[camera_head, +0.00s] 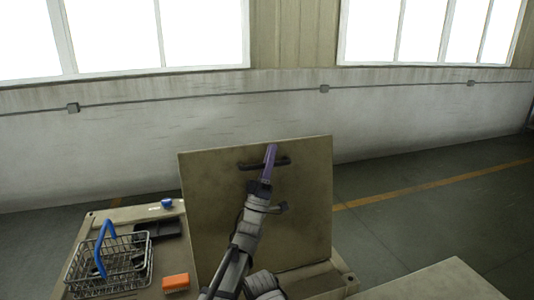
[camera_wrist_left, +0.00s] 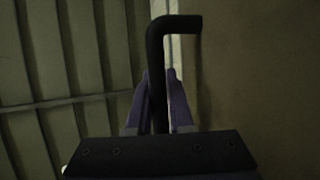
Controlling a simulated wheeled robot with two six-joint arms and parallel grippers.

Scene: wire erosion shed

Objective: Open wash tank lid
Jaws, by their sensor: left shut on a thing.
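The wash tank lid (camera_head: 215,200) is a tan-brown square panel, raised to nearly upright on the tank (camera_head: 341,272) in the head view. Its dark bar handle (camera_head: 282,162) is near the top of the face turned to me. My left gripper (camera_head: 270,158) has purple fingers and is shut on the handle. In the left wrist view the fingers (camera_wrist_left: 158,95) sit on both sides of the black handle (camera_wrist_left: 172,25), with the lid face (camera_wrist_left: 250,80) to the right. The lid hides what lies behind it. My right gripper is not in view.
Left of the lid, a worktop (camera_head: 125,214) carries a wire basket (camera_head: 110,272) with a blue handle, an orange block (camera_head: 176,282), a dark tray (camera_head: 168,229) and a small blue-topped item (camera_head: 167,203). A pale surface (camera_head: 435,284) is at front right. Open floor (camera_head: 430,225) lies right.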

